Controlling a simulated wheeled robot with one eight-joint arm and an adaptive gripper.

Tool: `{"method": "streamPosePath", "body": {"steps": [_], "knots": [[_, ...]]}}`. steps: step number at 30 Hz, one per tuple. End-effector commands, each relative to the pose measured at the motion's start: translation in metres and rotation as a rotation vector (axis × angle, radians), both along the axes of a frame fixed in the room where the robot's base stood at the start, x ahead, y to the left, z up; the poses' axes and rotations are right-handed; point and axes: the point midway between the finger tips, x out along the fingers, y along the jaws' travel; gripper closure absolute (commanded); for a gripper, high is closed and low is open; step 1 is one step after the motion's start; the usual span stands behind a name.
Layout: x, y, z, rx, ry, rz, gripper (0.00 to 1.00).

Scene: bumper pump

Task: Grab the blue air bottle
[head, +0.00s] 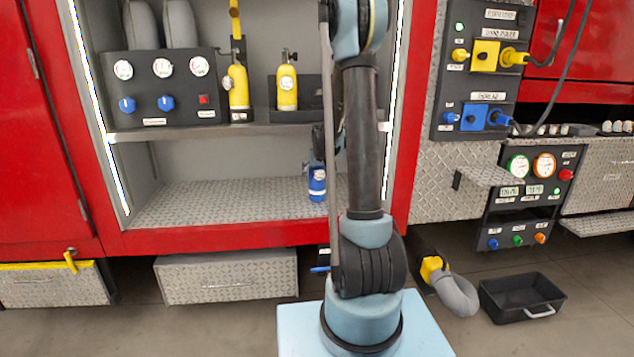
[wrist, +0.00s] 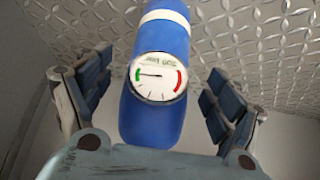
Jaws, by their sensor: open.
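The blue air bottle (head: 317,184) stands on the lower diamond-plate shelf of the red cabinet in the head view, partly hidden behind my arm. In the wrist view the bottle (wrist: 160,100) fills the middle, with a white band near the top and a round gauge on its front. My gripper (wrist: 158,95) is open, with one blue-padded finger on each side of the bottle. Gaps show between both fingers and the bottle. In the head view my arm hides most of the gripper.
Yellow bottles (head: 238,87) and a gauge panel (head: 163,88) stand on the upper shelf (head: 250,128) above. The lower shelf (head: 220,200) is clear left of the bottle. A black bin (head: 520,298) lies on the floor at right.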

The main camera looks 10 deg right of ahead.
Motion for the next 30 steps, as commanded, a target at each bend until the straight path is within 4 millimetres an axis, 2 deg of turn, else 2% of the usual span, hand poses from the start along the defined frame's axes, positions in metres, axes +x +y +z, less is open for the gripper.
{"method": "streamPosePath", "body": {"steps": [15, 26, 30], "knots": [[0.027, 0.001, -0.038, 0.0, 0.0, 0.0, 0.15], [0.029, 0.001, -0.042, 0.0, 0.0, 0.0, 0.15], [0.029, 0.001, -0.042, 0.0, 0.0, 0.0, 0.45]]}}
